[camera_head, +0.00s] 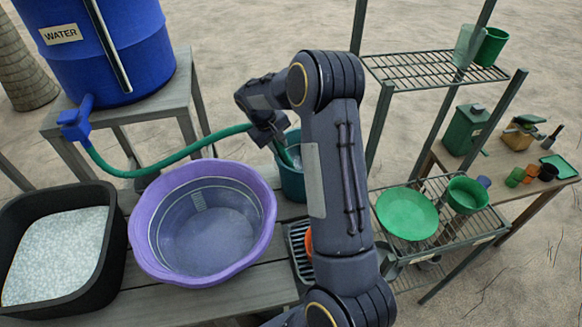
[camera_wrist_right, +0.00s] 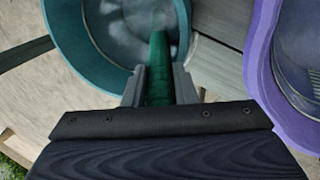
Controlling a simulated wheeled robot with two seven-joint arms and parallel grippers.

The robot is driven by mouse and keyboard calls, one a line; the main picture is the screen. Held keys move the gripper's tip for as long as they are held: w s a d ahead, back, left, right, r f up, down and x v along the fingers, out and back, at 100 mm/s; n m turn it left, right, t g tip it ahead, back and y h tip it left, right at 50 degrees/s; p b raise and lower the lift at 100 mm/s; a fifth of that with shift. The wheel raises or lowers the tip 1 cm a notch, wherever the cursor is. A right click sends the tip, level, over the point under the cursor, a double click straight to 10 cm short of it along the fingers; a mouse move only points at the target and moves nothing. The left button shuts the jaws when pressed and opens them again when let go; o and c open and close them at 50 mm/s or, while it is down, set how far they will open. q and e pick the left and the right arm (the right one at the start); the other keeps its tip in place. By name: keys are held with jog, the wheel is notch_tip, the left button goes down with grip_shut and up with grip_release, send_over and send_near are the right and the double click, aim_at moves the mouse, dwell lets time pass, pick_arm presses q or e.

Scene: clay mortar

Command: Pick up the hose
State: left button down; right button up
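The green hose (camera_head: 172,158) runs from the tap of the blue water barrel (camera_head: 120,50) in a sagging curve to my right gripper (camera_head: 276,138). In the right wrist view the hose (camera_wrist_right: 159,72) lies between the two grey fingers of my right gripper (camera_wrist_right: 160,88), which appear closed against its sides. The free end of the hose points down into a teal bucket (camera_head: 291,182), whose rim (camera_wrist_right: 68,40) also shows in the wrist view. My right arm hides part of the bucket and the table behind it. My left gripper is not in view.
A purple basin (camera_head: 150,240) stands left of the bucket, and a black tub (camera_head: 118,235) of pale grains stands at far left. A metal rack (camera_head: 395,188) with green dishes stands to the right, beside a wooden table (camera_head: 520,195).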

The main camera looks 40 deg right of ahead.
jog(key=c, duration=0.3)
jog(key=shift+r, duration=0.1)
notch_tip(320, 180, up, 9)
jog(key=shift+r+b, duration=0.1)
jog(key=shift+b, duration=0.45)
jog(key=p+v, duration=0.3)
jog(key=w+p+v, duration=0.1)
jog(key=p+v, duration=0.1)
jog(key=v, duration=0.2)
jog(key=p+v, duration=0.3)
jog(key=shift+w+d+r+p, duration=0.15)
jog(key=shift+w+r+p, duration=0.15)
jog(key=shift+r, duration=0.05)
